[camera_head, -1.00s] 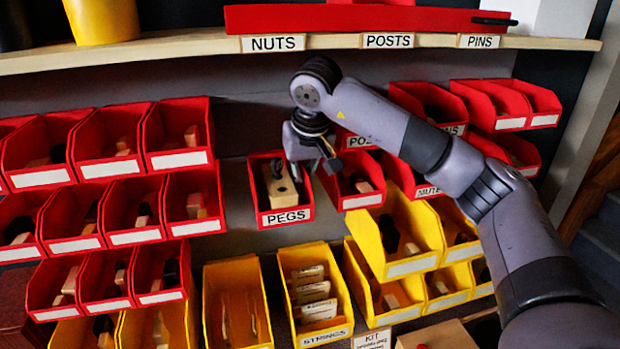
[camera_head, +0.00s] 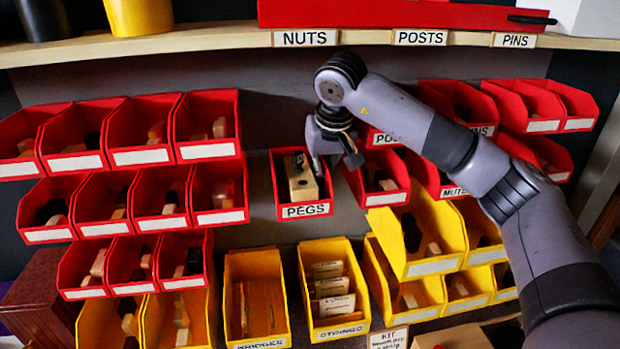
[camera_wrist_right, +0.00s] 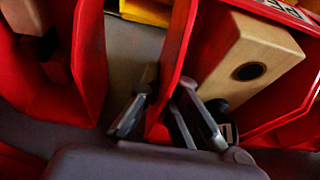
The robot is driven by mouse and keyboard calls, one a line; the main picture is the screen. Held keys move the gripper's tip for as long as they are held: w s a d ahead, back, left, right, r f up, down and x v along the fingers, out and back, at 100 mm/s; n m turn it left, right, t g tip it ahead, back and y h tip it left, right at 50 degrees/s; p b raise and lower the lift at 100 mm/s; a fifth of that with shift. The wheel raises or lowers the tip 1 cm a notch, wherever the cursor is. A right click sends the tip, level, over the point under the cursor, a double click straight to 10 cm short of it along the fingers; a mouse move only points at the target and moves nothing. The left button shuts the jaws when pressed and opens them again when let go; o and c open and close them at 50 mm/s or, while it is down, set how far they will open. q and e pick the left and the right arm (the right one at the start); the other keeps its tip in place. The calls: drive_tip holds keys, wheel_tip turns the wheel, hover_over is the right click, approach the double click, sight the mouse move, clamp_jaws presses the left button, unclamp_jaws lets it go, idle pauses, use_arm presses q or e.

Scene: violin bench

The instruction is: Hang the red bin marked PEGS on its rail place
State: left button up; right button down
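The red PEGS bin (camera_head: 304,210) sits against the grey back panel, upright, in the gap between the left red bins and the right ones. A pale wooden block with a dark hole lies in it, also seen in the right wrist view (camera_wrist_right: 252,52). My right gripper (camera_head: 337,160) is at the bin's right side wall. In the right wrist view, the gripper's fingers (camera_wrist_right: 165,105) stand on either side of that red wall, one inside the bin, with a gap visible on the outer side. The bin's back edge and the rail behind it are hidden. My left gripper is out of view.
A red bin (camera_head: 386,198) hangs close to the right of the PEGS bin. Several red bins (camera_head: 220,217) stand to the left, past a bare strip of panel. Yellow bins (camera_head: 338,331) are below. A wooden shelf (camera_head: 230,42) runs above.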

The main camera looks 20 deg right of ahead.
drive_tip(key=shift+r, duration=0.2)
drive_tip(key=shift+w+d+p, duration=0.2)
drive_tip(key=shift+w+p, duration=0.35)
drive_tip(key=shift+w, duration=0.25)
drive_tip(key=shift+w+d+p, duration=0.15)
drive_tip(key=shift+w+p, duration=0.4)
drive_tip(key=shift+w, duration=0.2)
idle(1.5)
drive_tip(key=shift+f+b, duration=0.55)
drive_tip(key=shift+f, duration=0.35)
idle(0.4)
drive_tip(key=c, duration=1.9)
unclamp_jaws()
drive_tip(key=shift+o, duration=0.9)
drive_tip(key=shift+s+d, duration=0.15)
